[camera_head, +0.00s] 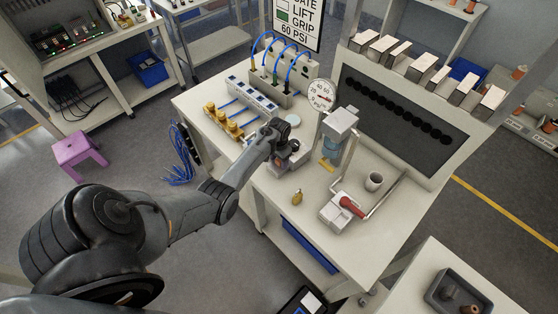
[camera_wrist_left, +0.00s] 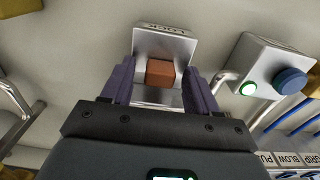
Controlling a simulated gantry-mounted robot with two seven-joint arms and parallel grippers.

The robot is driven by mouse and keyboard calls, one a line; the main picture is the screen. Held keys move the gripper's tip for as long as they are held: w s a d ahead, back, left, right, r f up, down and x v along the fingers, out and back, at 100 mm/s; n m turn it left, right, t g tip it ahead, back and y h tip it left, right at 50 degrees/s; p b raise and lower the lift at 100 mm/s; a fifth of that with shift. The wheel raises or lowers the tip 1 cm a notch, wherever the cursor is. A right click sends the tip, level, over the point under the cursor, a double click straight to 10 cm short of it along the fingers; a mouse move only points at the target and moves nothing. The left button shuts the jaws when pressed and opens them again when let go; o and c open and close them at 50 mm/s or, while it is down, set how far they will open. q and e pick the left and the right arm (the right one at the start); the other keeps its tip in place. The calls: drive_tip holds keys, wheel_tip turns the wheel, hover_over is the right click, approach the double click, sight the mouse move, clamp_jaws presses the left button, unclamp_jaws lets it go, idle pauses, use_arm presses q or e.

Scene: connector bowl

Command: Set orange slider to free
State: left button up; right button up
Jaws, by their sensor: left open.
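The orange slider (camera_wrist_left: 160,72) is a small orange-brown block on a grey metal housing (camera_wrist_left: 165,42) in the left wrist view. My left gripper (camera_wrist_left: 158,78) is open, with one purple finger on each side of the slider. Gaps show between the slider and both fingers, so it is not gripped. In the head view my left gripper (camera_head: 281,151) is over the grey housing (camera_head: 294,162) on the workbench and hides much of it. My right gripper is not in view.
A box with a blue button (camera_wrist_left: 291,80) and a lit green lamp (camera_wrist_left: 249,89) stands close by on the right in the wrist view.

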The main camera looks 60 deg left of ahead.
use_arm(q)
clamp_jaws()
idle(0.4)
drive_tip(key=shift+s+p, duration=0.1)
drive_tip(key=shift+p, duration=0.25)
drive_tip(key=s+p, duration=0.2)
drive_tip(key=p, duration=0.1)
drive_tip(key=shift+d+r, duration=0.1)
drive_tip(key=shift+d, duration=0.15)
drive_tip(key=shift+s, duration=0.2)
drive_tip(key=shift+f, duration=0.25)
